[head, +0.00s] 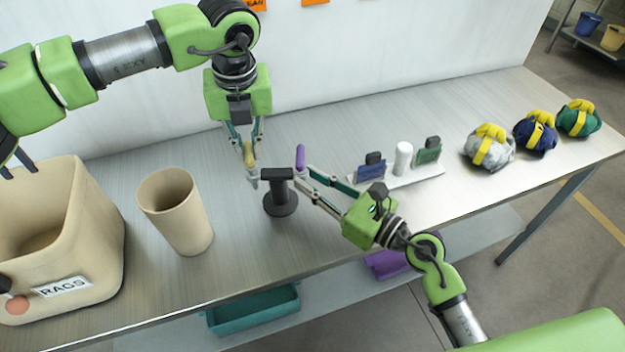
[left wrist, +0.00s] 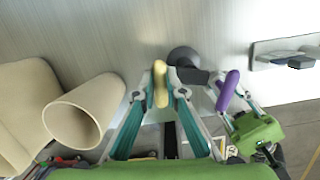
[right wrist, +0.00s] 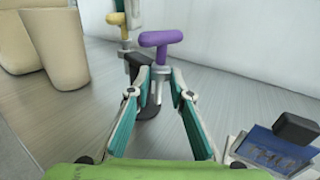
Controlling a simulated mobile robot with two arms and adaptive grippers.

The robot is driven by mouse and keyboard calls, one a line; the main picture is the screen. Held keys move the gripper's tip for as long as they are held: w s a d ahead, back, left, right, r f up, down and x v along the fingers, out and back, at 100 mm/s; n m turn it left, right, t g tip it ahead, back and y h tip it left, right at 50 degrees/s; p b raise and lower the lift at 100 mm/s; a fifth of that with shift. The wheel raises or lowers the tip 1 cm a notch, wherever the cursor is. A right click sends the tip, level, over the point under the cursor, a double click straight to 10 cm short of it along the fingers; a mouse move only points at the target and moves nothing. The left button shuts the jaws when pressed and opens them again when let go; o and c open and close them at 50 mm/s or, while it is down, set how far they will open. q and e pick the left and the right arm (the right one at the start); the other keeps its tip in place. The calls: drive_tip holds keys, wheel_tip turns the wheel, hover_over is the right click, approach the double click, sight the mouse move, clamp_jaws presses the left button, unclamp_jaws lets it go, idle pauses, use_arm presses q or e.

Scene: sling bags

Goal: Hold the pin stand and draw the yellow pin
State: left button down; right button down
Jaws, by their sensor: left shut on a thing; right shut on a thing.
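The pin stand (head: 280,203) is a black post on a round base with a short crossbar on top. It stands upright on the bench. The yellow pin (head: 248,154) is at the crossbar's left end; its handle also shows in the left wrist view (left wrist: 160,84). My left gripper (head: 252,178) comes from above and is shut on the yellow pin, below its handle. The purple pin (head: 300,157) is at the crossbar's right end. My right gripper (head: 298,175) is shut just below the purple handle (right wrist: 160,38); the fingers partly hide the grip. Whether the yellow pin's lower end is inside the stand is hidden.
A beige cup (head: 178,213) and a beige rags bin (head: 105,235) stand to the left. A white rack (head: 402,182) with blue and green items is to the right. Three wrapped bundles (head: 489,150) sit farther right. A wall runs behind the bench.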

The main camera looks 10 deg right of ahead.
use_arm(q)
drive_tip(key=shift+r, duration=4.2)
drive_tip(key=shift+r, duration=0.15)
wheel_tip(320, 180, up, 4)
drive_tip(key=shift+f, duration=0.15)
use_arm(e)
drive_tip(key=c, duration=1.8)
unclamp_jaws()
drive_tip(key=shift+o, duration=0.2)
drive_tip(key=v, duration=1.2)
